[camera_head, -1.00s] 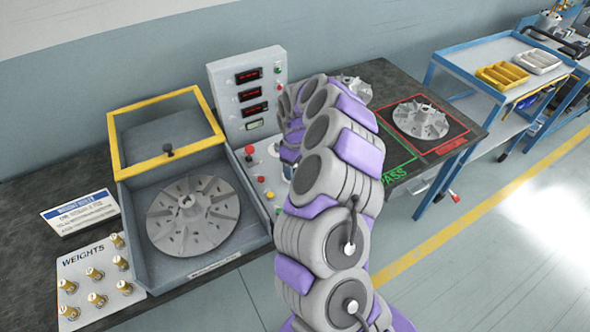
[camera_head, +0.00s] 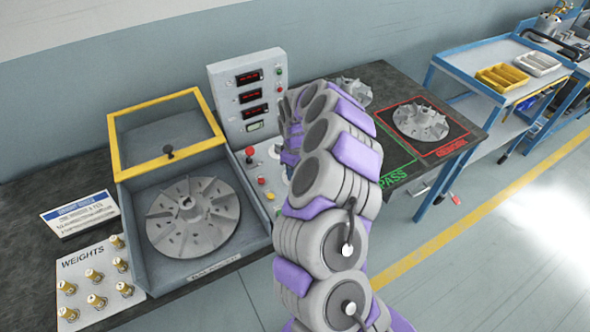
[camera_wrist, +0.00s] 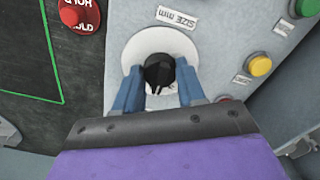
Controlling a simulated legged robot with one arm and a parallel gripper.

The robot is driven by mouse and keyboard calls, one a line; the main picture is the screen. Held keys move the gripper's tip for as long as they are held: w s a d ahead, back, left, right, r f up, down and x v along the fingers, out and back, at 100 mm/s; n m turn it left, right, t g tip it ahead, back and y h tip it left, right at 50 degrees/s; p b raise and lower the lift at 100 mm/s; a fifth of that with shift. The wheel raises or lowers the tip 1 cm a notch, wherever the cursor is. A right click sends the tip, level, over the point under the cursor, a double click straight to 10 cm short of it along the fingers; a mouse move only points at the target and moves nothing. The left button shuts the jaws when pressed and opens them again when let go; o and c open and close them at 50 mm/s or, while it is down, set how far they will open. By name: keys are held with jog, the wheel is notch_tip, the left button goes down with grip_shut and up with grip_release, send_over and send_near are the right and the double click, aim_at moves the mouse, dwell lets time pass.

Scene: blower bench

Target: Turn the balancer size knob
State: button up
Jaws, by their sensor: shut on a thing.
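The balancer size knob (camera_wrist: 159,72) is black and round, on a white disc (camera_wrist: 136,47) beside a label (camera_wrist: 177,18) reading "SIZE mm" in the wrist view. My gripper (camera_wrist: 160,85) has its two blue fingers on either side of the knob, shut on it. In the head view my arm hides the knob and the fingertips. Part of the white disc (camera_head: 273,150) shows just left of my arm on the control panel.
In the head view, an open yellow-framed lid (camera_head: 113,145) and an impeller (camera_head: 193,217) are left of my arm. Weights (camera_head: 95,275) stand at the front left.

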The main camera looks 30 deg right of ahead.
jog(key=shift+r+p, duration=0.15)
jog(key=shift+p, duration=0.2)
jog(key=shift+c, duration=0.3)
jog(key=shift+m+p, duration=0.3)
jog(key=shift+m, duration=0.1)
jog(key=m+p, duration=0.3)
jog(key=shift+r, duration=0.1)
jog(key=shift+w+m+p, duration=0.1)
jog(key=shift+m+p, duration=1.75)
jog(key=shift+m, duration=0.15)
jog(key=o, duration=1)
jog(key=shift+f, duration=0.2)
jog(key=shift+o, duration=0.2)
